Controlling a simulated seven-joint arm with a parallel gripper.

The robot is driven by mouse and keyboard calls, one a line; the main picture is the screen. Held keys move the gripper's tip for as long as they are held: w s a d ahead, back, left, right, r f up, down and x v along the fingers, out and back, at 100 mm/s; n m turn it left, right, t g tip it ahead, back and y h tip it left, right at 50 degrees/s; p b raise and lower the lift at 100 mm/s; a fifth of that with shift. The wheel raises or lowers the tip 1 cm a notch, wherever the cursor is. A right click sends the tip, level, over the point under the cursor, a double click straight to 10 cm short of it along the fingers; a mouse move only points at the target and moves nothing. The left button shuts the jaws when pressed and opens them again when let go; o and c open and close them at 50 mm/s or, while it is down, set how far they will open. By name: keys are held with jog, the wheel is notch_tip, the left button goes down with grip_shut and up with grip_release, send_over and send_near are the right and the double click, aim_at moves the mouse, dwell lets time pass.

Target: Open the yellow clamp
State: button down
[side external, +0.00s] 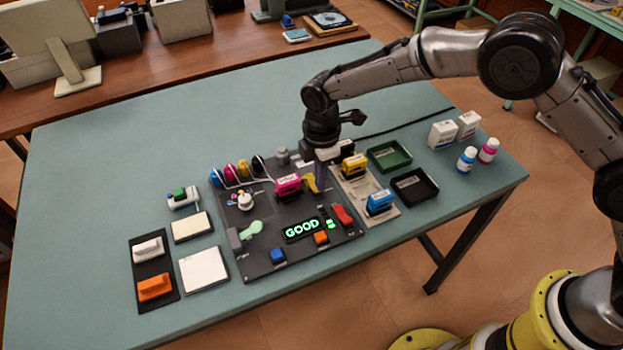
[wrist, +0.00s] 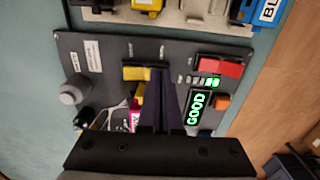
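The yellow clamp (side external: 309,184) stands on the dark panel, just right of a pink block, partly behind my fingers in the side view. In the wrist view its yellow bar (wrist: 137,73) and a lower yellow part (wrist: 139,95) show just left of my fingers. My gripper (side external: 321,180) points down over the panel close beside the clamp. In the wrist view its dark fingers (wrist: 167,80) are together with no visible gap, and nothing shows between them. I cannot tell whether they touch the clamp.
The panel (side external: 262,262) also carries a lit GOOD display (side external: 302,229), a red switch (side external: 342,215), a pink block (side external: 288,185), and blue and orange buttons. Stamps stand on a plate to the right, near green (side external: 390,157) and black (side external: 414,187) trays. The table's far left is clear.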

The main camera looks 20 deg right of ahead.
jog(key=shift+f, duration=0.15)
jog(key=shift+r, duration=3.55)
